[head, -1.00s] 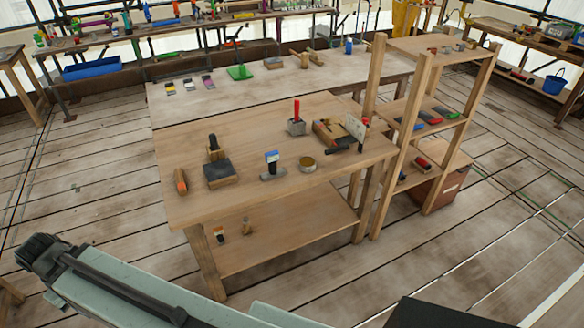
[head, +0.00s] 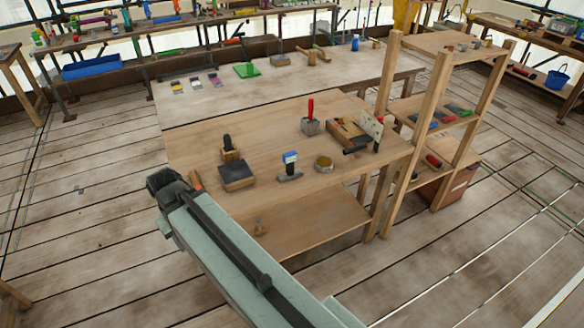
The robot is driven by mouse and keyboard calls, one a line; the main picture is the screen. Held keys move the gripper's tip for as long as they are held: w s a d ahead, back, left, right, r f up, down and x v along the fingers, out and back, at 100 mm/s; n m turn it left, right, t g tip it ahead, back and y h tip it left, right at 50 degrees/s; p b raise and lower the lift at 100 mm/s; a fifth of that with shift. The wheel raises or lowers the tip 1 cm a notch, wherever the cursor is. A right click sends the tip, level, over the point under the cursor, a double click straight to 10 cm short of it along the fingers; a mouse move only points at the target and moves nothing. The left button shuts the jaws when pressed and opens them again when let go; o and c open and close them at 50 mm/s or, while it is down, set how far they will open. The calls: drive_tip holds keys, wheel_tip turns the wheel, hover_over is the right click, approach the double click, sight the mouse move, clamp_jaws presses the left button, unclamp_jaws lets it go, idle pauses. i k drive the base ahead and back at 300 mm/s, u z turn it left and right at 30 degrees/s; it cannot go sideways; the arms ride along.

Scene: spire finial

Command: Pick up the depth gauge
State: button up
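The tool that looks most like the depth gauge (head: 290,168) stands upright on the near wooden table, with a dark flat base, a narrow stem and a blue-and-white head. No gripper fingers show.
A wooden shelf rack (head: 437,125) stands at the table's right.

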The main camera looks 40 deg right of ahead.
sight(290, 158)
drive_tip(key=z, duration=0.05)
drive_tip(key=i, duration=0.95)
drive_tip(key=u, duration=0.05)
